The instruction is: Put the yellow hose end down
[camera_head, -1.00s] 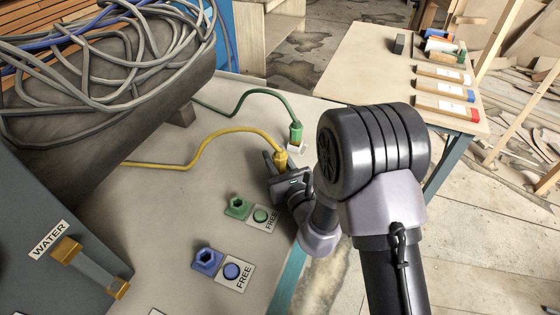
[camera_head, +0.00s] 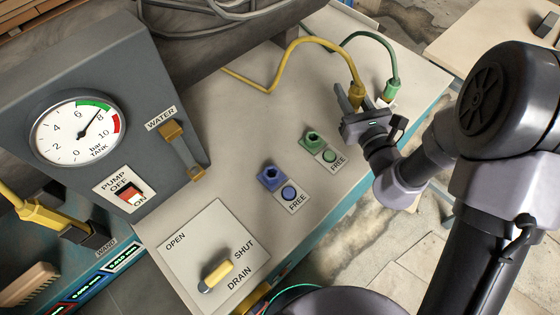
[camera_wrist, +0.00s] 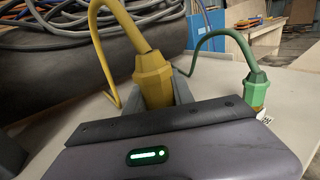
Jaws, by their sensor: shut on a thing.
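The yellow hose end (camera_head: 355,97) is between the fingers of my gripper (camera_head: 352,102), near the right edge of the bench (camera_head: 240,125). In the wrist view the yellow hose end (camera_wrist: 152,80) stands roughly upright between the jaws, with its hose arching up and away to the left. My gripper is shut on it. The fingers and gripper body hide its lower part, so I cannot tell whether it touches the bench.
The green hose end (camera_head: 389,90) stands just right of the yellow one. A green socket (camera_head: 313,138) and a blue socket (camera_head: 270,177), each beside a FREE label, sit nearer. A drain lever (camera_head: 217,275) and a tank gauge panel (camera_head: 78,127) are at left. Bare bench lies left of the sockets.

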